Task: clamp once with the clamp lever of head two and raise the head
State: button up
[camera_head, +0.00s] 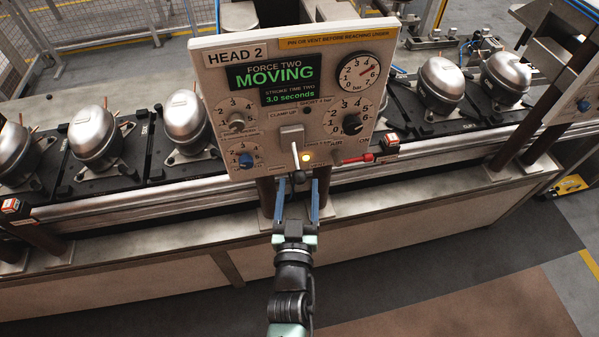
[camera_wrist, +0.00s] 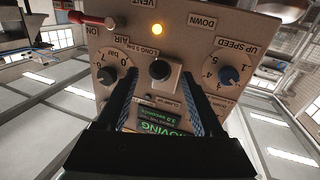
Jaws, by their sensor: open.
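The HEAD 2 panel (camera_head: 225,108) faces me and also shows, upside down, in the wrist view (camera_wrist: 225,45). Its display (camera_head: 275,77) reads FORCE TWO MOVING, stroke time two 3.0 seconds. The clamp lever (camera_head: 295,155) hangs from its plate under the CLAMP UP label and ends in a black knob (camera_wrist: 159,69). My gripper (camera_head: 298,186) is open at the panel's lower edge, one blue finger on each side of the knob. Gaps show between knob and fingers in the wrist view. The amber lamp (camera_head: 306,157) beside the lever is lit.
A red-handled valve (camera_head: 357,159) sits right of the lever. Dials and a round gauge (camera_head: 359,72) surround it. Silver compressors (camera_head: 94,133) stand on dark pallets along the conveyor behind. The conveyor's front rail (camera_head: 130,205) runs below the panel.

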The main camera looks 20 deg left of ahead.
aim_at(300, 177)
jog(key=shift+x, duration=1.85)
grip_shut()
